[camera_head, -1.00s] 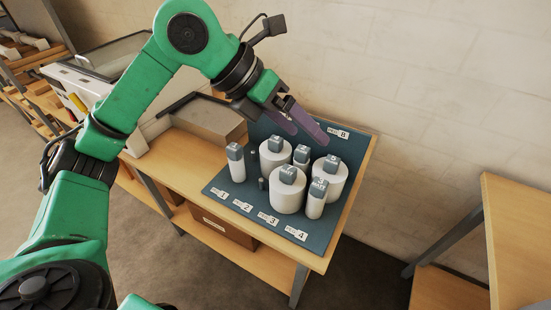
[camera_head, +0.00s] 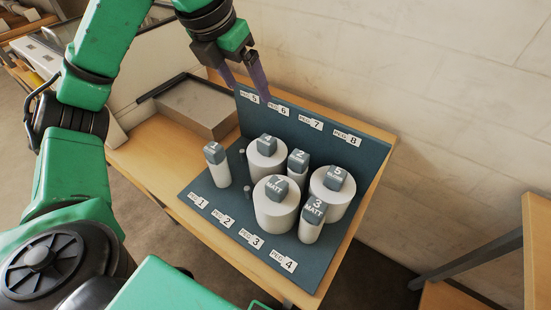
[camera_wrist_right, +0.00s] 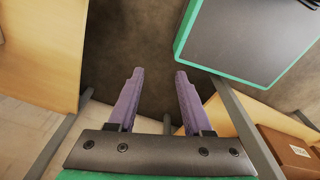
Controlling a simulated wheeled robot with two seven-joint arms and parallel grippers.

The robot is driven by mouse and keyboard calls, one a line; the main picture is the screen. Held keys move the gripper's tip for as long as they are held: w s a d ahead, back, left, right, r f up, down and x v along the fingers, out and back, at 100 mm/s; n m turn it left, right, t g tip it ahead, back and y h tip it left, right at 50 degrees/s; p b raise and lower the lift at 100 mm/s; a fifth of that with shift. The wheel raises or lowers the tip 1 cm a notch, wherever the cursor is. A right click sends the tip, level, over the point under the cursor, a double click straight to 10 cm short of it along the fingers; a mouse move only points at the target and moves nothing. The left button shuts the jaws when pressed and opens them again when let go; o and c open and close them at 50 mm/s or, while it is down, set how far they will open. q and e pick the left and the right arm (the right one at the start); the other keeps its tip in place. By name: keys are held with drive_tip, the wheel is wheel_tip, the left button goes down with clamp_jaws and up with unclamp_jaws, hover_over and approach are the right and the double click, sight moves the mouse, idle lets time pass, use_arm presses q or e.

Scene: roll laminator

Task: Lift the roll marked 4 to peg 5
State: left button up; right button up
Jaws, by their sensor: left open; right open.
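The roll marked 4 (camera_head: 266,162) is a wide white roll with a grey numbered block on top. It stands upright in the back row of the blue-grey peg board (camera_head: 225,228), in line with the PEG 6 label. A bare dark stub, which I take as peg 5 (camera_head: 242,156), shows just left of it, between roll 4 and the narrow roll 1 (camera_head: 217,170). My left gripper (camera_head: 248,92) is open and empty, fingers pointing down, above and behind roll 4, near the PEG 5 and 6 labels. My right gripper (camera_wrist_right: 153,72) is open and empty over the floor.
Roll 2 (camera_head: 298,170) and roll 5 (camera_head: 329,197) stand right of roll 4. Roll 7 (camera_head: 274,210) and roll 3 (camera_head: 309,227) stand in front. Another bare peg (camera_head: 248,191) is left of roll 7. A grey tray (camera_head: 196,104) lies left of the board.

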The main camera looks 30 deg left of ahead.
use_arm(q)
drive_tip(key=b, duration=0.3)
approach(266, 140)
drive_tip(key=p+x, duration=0.1)
drive_tip(key=x, duration=0.9)
drive_tip(key=shift+w+f, duration=0.15)
drive_tip(key=shift+f, duration=0.05)
clamp_jaws()
use_arm(e)
drive_tip(key=s+f, duration=0.2)
drive_tip(key=f, duration=0.1)
drive_tip(key=shift+s+d+f, duration=0.1)
drive_tip(key=shift+s+f, duration=0.05)
drive_tip(key=shift+f, duration=0.05)
use_arm(q)
drive_tip(key=shift+r, duration=0.1)
